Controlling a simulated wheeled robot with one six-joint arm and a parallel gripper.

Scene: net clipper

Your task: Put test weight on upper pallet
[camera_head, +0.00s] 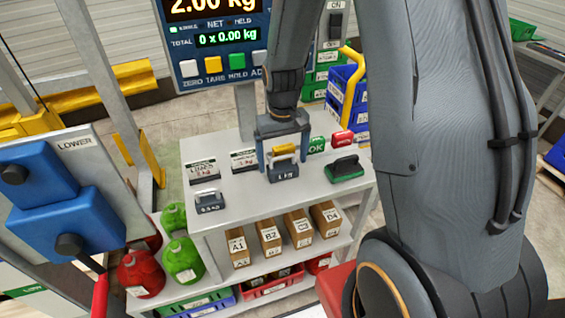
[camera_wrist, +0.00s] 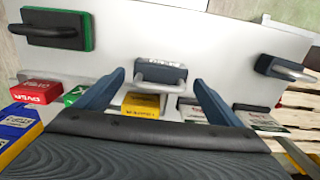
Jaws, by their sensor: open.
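A dark grey-blue test weight (camera_head: 282,172) with a pale bar handle stands on the grey table top. Its printed label is too small to read surely. My gripper (camera_head: 283,152) is open above and around it, one finger to each side. In the wrist view the weight (camera_wrist: 160,72) shows between the two fingertips (camera_wrist: 159,80), with gaps on both sides; nothing is gripped. A second similar weight (camera_head: 209,202) stands at the table's front left, and also shows in the wrist view (camera_wrist: 284,68). I cannot make out the upper pallet.
A green-based block with a black handle (camera_head: 345,169) stands right of the weight. Small label cards and red and green tags line the table's back. Shelves below hold cardboard boxes (camera_head: 270,236). A "LOWER" panel with blue blocks (camera_head: 90,220) stands left. A scale display (camera_head: 215,40) stands behind.

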